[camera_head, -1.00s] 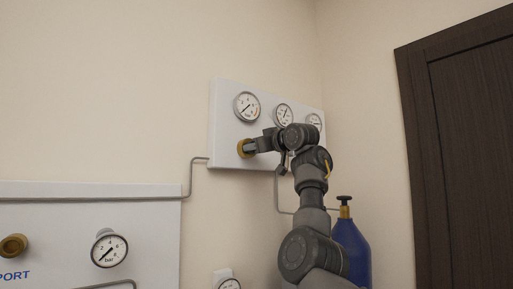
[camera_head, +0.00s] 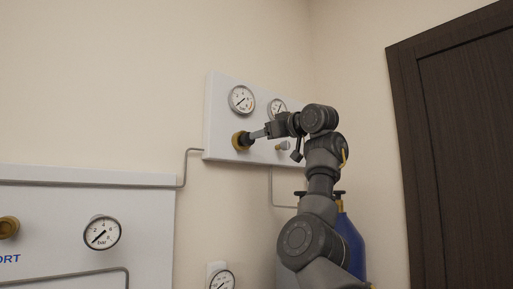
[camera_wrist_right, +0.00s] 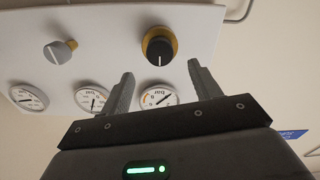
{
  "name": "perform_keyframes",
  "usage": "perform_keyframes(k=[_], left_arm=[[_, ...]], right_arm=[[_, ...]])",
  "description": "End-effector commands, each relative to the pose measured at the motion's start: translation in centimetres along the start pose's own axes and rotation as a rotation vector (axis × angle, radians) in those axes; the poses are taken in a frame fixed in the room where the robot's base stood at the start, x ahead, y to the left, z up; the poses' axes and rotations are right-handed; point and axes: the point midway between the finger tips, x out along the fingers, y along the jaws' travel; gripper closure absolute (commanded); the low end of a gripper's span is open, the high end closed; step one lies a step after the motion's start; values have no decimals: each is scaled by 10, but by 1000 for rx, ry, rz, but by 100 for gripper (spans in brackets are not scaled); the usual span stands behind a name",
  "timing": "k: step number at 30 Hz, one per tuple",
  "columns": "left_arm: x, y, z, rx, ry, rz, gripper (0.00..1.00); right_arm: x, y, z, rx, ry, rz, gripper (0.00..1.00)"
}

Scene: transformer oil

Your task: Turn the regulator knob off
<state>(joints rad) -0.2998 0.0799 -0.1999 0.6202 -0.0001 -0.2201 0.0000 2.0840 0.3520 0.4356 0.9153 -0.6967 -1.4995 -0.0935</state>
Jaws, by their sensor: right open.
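The regulator knob is black with a brass-yellow ring (camera_head: 238,141), on the white wall panel (camera_head: 217,118) in the head view. In the right wrist view, the black knob (camera_wrist_right: 158,48) has a white line on its face and its brass ring behind. My right gripper (camera_head: 258,133) is just right of the knob in the head view. In the wrist view, my right gripper (camera_wrist_right: 161,69) is open, its fingers apart and empty, with the knob just beyond the fingertips, between their lines. My left gripper is not in view.
Several gauges line the panel, one (camera_head: 241,99) above the knob. A grey knob (camera_wrist_right: 60,50) sits on the same panel. A blue cylinder (camera_head: 352,247) stands behind my right arm. A second panel (camera_head: 150,220) is at lower left, a dark door (camera_head: 455,150) at right.

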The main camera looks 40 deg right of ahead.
Motion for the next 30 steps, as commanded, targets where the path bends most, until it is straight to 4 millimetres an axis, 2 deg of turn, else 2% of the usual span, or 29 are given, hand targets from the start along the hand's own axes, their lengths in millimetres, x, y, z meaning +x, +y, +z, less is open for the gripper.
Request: perform_keyframes(k=[1, 3, 9, 19, 30], left_arm=[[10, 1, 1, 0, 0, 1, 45], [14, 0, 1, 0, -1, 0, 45], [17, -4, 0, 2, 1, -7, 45], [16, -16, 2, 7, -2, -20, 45], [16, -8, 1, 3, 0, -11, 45]], right_arm=[[-9, -1, 4, 1, 2, 0, 37], [-18, -1, 3, 0, 2, 1, 37], [-30, 0, 1, 0, -1, 0, 37], [-31, 0, 0, 0, -1, 0, 37], [-29, -2, 0, 0, 0, -3, 37]])
